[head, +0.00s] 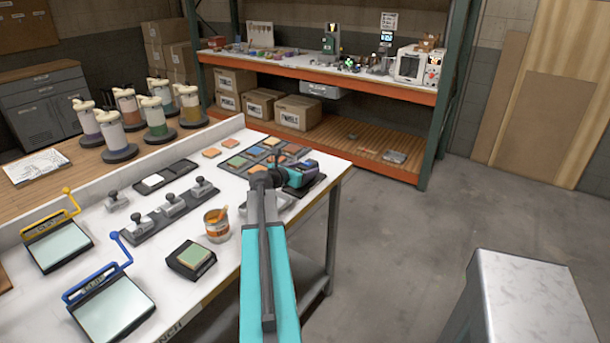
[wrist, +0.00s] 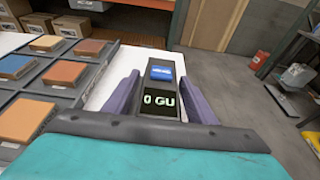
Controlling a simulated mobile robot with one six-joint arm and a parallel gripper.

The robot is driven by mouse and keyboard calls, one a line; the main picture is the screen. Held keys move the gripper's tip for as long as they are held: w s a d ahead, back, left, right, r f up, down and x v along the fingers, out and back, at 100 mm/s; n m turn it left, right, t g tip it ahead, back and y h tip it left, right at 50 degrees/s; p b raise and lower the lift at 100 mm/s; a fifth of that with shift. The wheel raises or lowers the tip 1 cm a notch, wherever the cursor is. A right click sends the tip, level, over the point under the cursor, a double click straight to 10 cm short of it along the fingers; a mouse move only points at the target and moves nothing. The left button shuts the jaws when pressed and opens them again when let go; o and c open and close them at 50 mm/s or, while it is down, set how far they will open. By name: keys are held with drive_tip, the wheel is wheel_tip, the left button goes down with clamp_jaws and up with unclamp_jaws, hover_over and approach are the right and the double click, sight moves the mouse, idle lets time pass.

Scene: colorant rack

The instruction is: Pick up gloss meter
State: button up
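The gloss meter (wrist: 162,92) is a small dark device with a blue label and a lit display reading "0 GU". In the wrist view it lies between the two purple fingers of my gripper (wrist: 160,82). The fingers stand apart, one on each side of it. A pale strip shows between the left finger and the meter; the right finger looks very close to its side. In the head view my gripper (head: 305,168) is low over the far right end of the white bench, and I cannot make out the meter there.
A dark tray of coloured tiles (head: 262,152) lies left of my gripper. A can with an orange tool (head: 216,225) and a dark block with a green top (head: 191,259) stand nearer on the white bench (head: 225,275).

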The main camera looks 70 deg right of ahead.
sight(305, 164)
drive_tip(key=c, duration=1)
drive_tip(key=shift+r, duration=0.2)
drive_tip(key=shift+r+b, duration=0.45)
drive_tip(key=shift+r, duration=1.15)
drive_tip(key=s+a+b, duration=0.1)
drive_tip(key=s+a, duration=0.1)
drive_tip(key=a, duration=0.2)
drive_tip(key=s+a+b, duration=0.1)
drive_tip(key=s+a, duration=0.1)
drive_tip(key=a, duration=0.2)
drive_tip(key=s+a+r+b, duration=0.1)
drive_tip(key=s+a+b, duration=0.1)
drive_tip(key=a, duration=0.1)
drive_tip(key=shift+a, duration=0.4)
drive_tip(key=b, duration=0.2)
drive_tip(key=shift+f+b, duration=0.1)
drive_tip(key=shift+b, duration=0.2)
drive_tip(key=b, duration=0.6)
drive_tip(key=shift+s, duration=0.1)
drive_tip(key=b, duration=0.4)
drive_tip(key=a+b, duration=0.1)
drive_tip(key=b, duration=0.4)
drive_tip(key=shift+s+a, duration=0.2)
drive_tip(key=shift+s, duration=0.1)
drive_tip(key=shift+s+a+r+b, duration=0.2)
drive_tip(key=shift+a+r+b, duration=0.25)
drive_tip(key=shift+b, duration=1.65)
